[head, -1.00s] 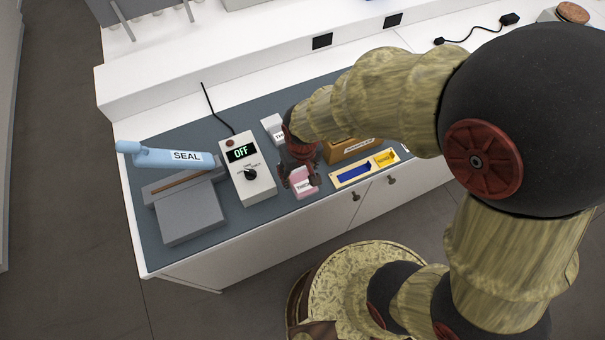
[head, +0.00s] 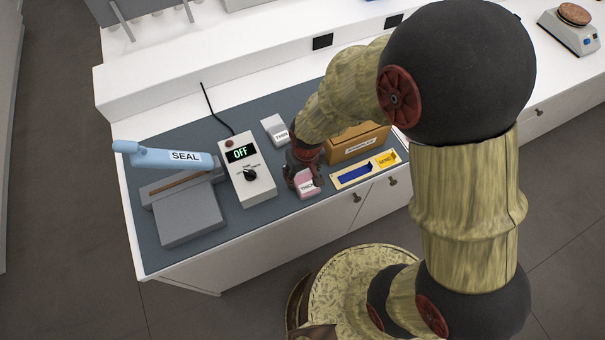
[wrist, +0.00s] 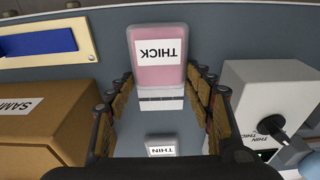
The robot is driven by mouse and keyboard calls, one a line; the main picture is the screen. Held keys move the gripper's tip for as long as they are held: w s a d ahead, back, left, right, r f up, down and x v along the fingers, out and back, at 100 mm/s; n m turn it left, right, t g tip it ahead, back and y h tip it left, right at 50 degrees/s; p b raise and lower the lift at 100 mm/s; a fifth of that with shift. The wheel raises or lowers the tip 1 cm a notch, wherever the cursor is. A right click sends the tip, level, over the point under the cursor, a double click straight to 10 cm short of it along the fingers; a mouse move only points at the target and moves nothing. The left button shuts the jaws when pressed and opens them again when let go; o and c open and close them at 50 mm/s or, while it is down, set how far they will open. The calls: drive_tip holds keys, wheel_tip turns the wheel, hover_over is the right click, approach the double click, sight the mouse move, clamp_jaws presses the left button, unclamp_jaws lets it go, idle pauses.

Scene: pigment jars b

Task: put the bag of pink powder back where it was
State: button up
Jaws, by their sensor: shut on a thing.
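The bag of pink powder (head: 307,192), labelled THICK, is at the front edge of the blue-grey mat, left of the blue-and-yellow card. My gripper (head: 303,178) is over it from above and partly covers it. In the wrist view the pink bag (wrist: 159,72) lies between my fingertips (wrist: 160,92), which are shut on its pale top strip. I cannot tell whether its base touches the mat. A pale bag labelled THIN (head: 276,130) stands further back on the mat; the wrist view shows its label (wrist: 160,151) beyond my fingers.
The control box reading OFF (head: 247,172) stands close on the left, with the sealer (head: 190,215) beyond it. A brown sample box (head: 357,143) and the blue-and-yellow card (head: 366,169) are close on the right. Bare mat (wrist: 55,65) separates bag and brown box.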

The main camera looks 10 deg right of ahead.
drive_tip(key=shift+f, duration=0.2)
drive_tip(key=o, duration=1.3)
drive_tip(key=shift+r, duration=0.1)
wheel_tip(320, 180, up, 12)
drive_tip(key=s+p, duration=0.1)
drive_tip(key=p, duration=0.1)
wheel_tip(320, 180, up, 10)
drive_tip(key=m+t, duration=0.1)
drive_tip(key=t, duration=0.1)
hover_over(304, 181)
drive_tip(key=s+d, duration=0.2)
drive_tip(key=d, duration=0.3)
drive_tip(key=s+d+r, duration=0.2)
drive_tip(key=s+r, duration=0.1)
drive_tip(key=s+d+r+m+t, duration=0.1)
drive_tip(key=s+d+r, duration=0.1)
drive_tip(key=s+r, duration=0.1)
drive_tip(key=s+d+r+m+t, duration=0.1)
drive_tip(key=s+d+r, duration=0.1)
drive_tip(key=r, duration=0.3)
drive_tip(key=shift+s+d+r, duration=0.25)
drive_tip(key=shift+s+d, duration=0.1)
drive_tip(key=shift+s, duration=0.1)
